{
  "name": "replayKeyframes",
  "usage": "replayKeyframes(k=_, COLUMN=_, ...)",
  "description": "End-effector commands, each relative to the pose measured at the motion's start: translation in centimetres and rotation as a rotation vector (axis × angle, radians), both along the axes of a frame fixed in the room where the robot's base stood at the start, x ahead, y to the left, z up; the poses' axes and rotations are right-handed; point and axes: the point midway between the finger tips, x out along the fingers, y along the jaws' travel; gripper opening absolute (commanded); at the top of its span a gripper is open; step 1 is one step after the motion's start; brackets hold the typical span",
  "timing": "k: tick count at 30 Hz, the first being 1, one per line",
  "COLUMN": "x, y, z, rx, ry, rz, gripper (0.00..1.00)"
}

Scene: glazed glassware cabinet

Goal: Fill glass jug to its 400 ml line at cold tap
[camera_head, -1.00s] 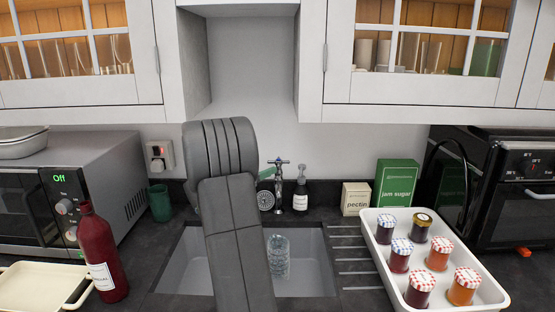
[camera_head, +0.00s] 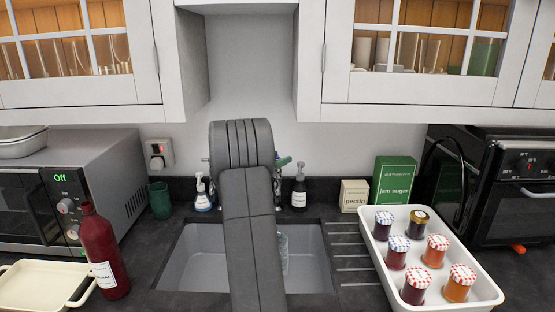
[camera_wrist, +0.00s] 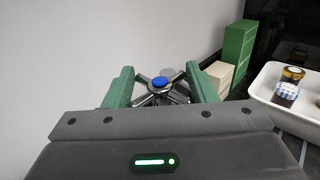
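The glass jug (camera_head: 284,252) stands in the sink, mostly hidden behind my arm in the head view; its water level and 400 ml line cannot be read. In the wrist view the tap (camera_wrist: 160,83) has a metal cross handle with a blue cap. My gripper (camera_wrist: 160,72) has its two green fingers apart, one on each side of this handle. Nothing is seen clamped between them. In the head view my arm covers most of the tap, and a green fingertip shows at its right.
The sink (camera_head: 310,265) has a ribbed drainer at its right. A white tray (camera_head: 380,262) with several jam jars stands beyond that. Soap bottles (camera_head: 299,190) flank the tap. A red bottle (camera_head: 104,250) and microwave (camera_head: 50,200) are at the left. Cabinets (camera_head: 420,60) hang above.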

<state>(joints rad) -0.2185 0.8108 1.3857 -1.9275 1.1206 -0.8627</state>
Motion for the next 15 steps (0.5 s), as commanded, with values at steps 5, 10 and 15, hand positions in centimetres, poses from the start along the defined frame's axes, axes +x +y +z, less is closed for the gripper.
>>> replayKeyframes(k=5, x=-0.02, y=0.01, z=-0.02, rx=0.0, ry=0.0, rz=0.001, gripper=0.29)
replayKeyframes(k=10, x=-0.02, y=-0.08, z=-0.34, rx=0.0, ry=-0.003, rz=0.043, gripper=0.29)
replayKeyframes(k=15, x=-0.02, y=-0.05, z=-0.19, rx=0.001, ry=-0.004, rz=0.096, gripper=0.29)
